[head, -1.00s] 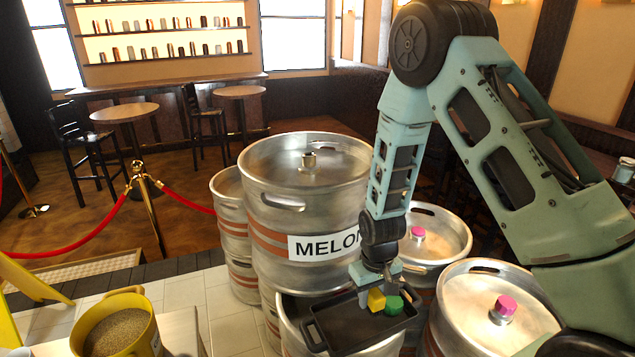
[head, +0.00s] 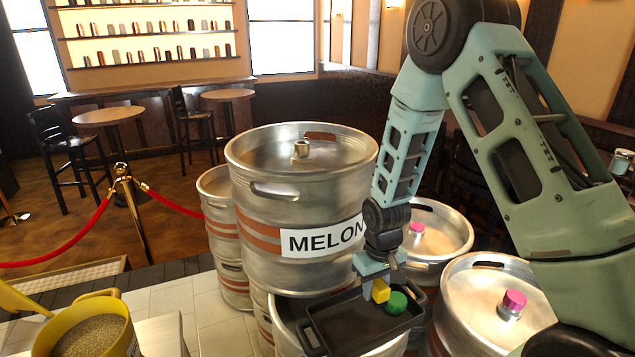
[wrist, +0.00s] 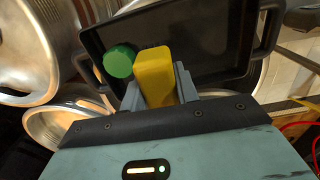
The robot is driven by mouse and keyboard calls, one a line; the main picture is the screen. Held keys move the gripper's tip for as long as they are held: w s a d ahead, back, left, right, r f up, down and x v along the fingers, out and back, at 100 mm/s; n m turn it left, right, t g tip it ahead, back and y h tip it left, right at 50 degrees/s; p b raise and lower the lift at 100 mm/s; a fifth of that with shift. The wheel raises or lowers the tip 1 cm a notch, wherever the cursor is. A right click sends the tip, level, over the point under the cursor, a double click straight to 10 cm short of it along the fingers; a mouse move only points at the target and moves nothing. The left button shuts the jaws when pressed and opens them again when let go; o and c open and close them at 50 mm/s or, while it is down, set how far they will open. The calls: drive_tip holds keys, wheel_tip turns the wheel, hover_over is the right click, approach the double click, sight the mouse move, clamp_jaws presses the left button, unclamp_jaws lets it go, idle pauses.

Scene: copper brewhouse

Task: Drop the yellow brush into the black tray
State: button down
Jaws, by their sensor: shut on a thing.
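The yellow brush (head: 380,291) shows as a yellow block between the fingers of my gripper (head: 378,280). In the wrist view my gripper (wrist: 160,88) is shut on the yellow brush (wrist: 154,72). The black tray (head: 345,332) rests on top of a keg. The brush is held over the right part of the tray. I cannot tell whether it touches the tray floor. In the wrist view the tray (wrist: 215,35) lies beyond the fingertips. A green round thing (head: 397,303) is at the tray's right side, close beside the brush; it also shows in the wrist view (wrist: 119,61).
A tall keg labelled MELON (head: 300,200) stands behind and left of the tray. Kegs with pink caps (head: 500,300) stand to the right. A yellow bucket of grain (head: 90,335) is at the lower left. A red rope barrier (head: 60,250) stands further back.

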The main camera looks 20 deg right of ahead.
sight(372, 317)
drive_tip(key=shift+f+b, duration=2.55)
drive_tip(key=shift+f, duration=0.45)
drive_tip(key=c, duration=1)
unclamp_jaws()
drive_tip(key=shift+o, duration=0.2)
wheel_tip(372, 317, up, 18)
drive_tip(key=shift+f+p, duration=0.25)
drive_tip(key=shift+p, duration=0.05)
